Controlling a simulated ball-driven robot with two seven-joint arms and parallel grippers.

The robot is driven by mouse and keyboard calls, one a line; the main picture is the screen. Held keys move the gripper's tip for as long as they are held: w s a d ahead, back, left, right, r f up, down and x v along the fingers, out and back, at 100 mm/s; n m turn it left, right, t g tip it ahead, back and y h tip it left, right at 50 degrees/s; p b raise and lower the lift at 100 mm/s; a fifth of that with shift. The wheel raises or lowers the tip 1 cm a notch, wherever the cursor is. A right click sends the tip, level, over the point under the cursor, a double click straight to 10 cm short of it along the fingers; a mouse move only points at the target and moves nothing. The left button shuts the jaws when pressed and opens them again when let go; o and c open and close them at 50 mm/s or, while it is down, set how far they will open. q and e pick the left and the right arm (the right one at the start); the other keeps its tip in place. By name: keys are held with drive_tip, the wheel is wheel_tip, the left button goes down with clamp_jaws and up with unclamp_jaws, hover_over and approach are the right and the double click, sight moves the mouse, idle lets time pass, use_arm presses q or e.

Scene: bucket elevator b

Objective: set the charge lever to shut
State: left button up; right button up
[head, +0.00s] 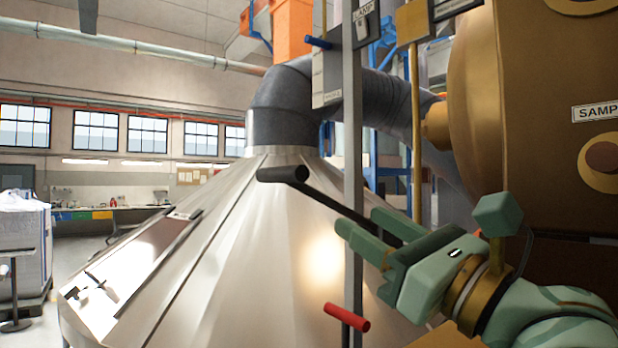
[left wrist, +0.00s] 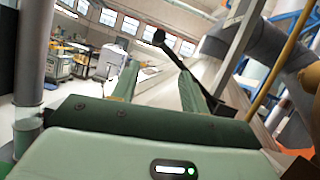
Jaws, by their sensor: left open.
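A black lever with a thick cylindrical grip (head: 283,174) stands out in front of the silver hopper in the head view. Its thin rod runs down right toward my left gripper (head: 362,221). I cannot read a label that names it the charge lever. My left gripper is open, with its fingers pointing up left and the rod passing close by them. In the left wrist view the lever's grip (left wrist: 158,37) is beyond the fingertips (left wrist: 158,73), and its rod runs down behind the right finger. Nothing shows held. My right gripper is in neither view.
A grey upright post (head: 352,170) carries a red handle (head: 347,317) low down and a blue handle (head: 318,42) above. The large silver cone (head: 240,240) fills the middle. A brown housing (head: 550,120) with a "SAMP" label crowds the right. Open floor lies far left.

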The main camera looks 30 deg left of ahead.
use_arm(q)
drive_tip(key=p, duration=0.1)
approach(291, 174)
drive_tip(key=w, duration=0.1)
drive_tip(key=p+x, duration=0.1)
drive_tip(key=x, duration=0.4)
drive_tip(key=p+x, duration=0.1)
drive_tip(key=x, duration=0.4)
drive_tip(key=shift+w+a+f, duration=0.1)
drive_tip(key=shift+w+f, duration=0.1)
drive_tip(key=shift+w, duration=0.05)
drive_tip(key=shift+w+a+r, duration=0.2)
drive_tip(key=shift+w+a, duration=0.05)
drive_tip(key=shift+a, duration=0.4)
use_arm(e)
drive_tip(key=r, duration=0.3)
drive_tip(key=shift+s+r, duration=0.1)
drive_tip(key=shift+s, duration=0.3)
use_arm(q)
drive_tip(key=shift+d, duration=0.1)
clamp_jaws()
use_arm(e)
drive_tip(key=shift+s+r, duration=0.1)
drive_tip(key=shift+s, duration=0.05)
